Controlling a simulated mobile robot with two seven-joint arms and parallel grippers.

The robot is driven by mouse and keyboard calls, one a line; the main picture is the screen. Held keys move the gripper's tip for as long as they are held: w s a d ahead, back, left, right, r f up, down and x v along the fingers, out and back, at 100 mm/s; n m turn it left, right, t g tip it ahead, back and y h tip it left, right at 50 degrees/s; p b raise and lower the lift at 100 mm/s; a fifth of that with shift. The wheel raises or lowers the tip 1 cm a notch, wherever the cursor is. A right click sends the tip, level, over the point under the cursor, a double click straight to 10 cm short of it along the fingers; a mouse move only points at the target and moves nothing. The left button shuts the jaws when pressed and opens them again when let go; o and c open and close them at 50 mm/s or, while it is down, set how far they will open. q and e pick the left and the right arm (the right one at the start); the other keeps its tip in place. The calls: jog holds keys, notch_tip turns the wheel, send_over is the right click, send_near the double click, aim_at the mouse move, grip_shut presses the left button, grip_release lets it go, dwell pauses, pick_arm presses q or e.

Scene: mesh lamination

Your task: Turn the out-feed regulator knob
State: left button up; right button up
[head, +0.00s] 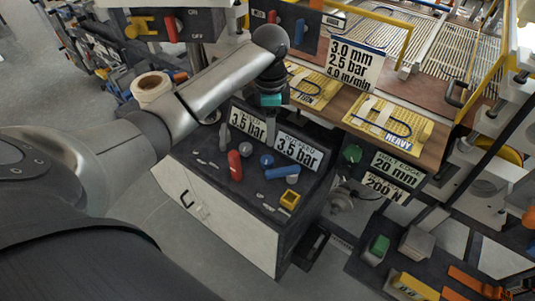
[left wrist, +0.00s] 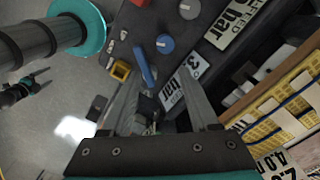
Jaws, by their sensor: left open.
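The out-feed sign reading 3.5 bar (head: 299,150) stands at the back of the dark cabinet top, with a round blue knob (head: 267,160) in front of it. The knob also shows in the left wrist view (left wrist: 165,43), beside a blue handle (left wrist: 145,68). My left gripper (left wrist: 160,88) is open, its fingers apart with no knob between them; the blue knob lies beyond the fingertips. A small dark and teal part, perhaps my right gripper (left wrist: 38,77), shows at the left wrist view's left edge.
A grey knob (head: 246,149) and a red handle (head: 234,165) stand left of the blue knob. A yellow square piece (head: 290,199) sits near the cabinet's front. A second pressure sign (head: 248,122) stands close behind. Laminating boards (head: 390,122) lie at the back right.

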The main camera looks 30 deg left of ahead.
aim_at(267, 159)
pick_arm(q)
jog(key=f, duration=0.4)
jog(key=a+f+b, duration=0.1)
jog(key=f, duration=0.3)
jog(key=f+b, duration=0.1)
jog(key=f, duration=0.3)
jog(key=shift+w+a+f, duration=0.15)
jog(key=shift+w, duration=0.2)
jog(key=shift+f, duration=0.5)
grip_shut()
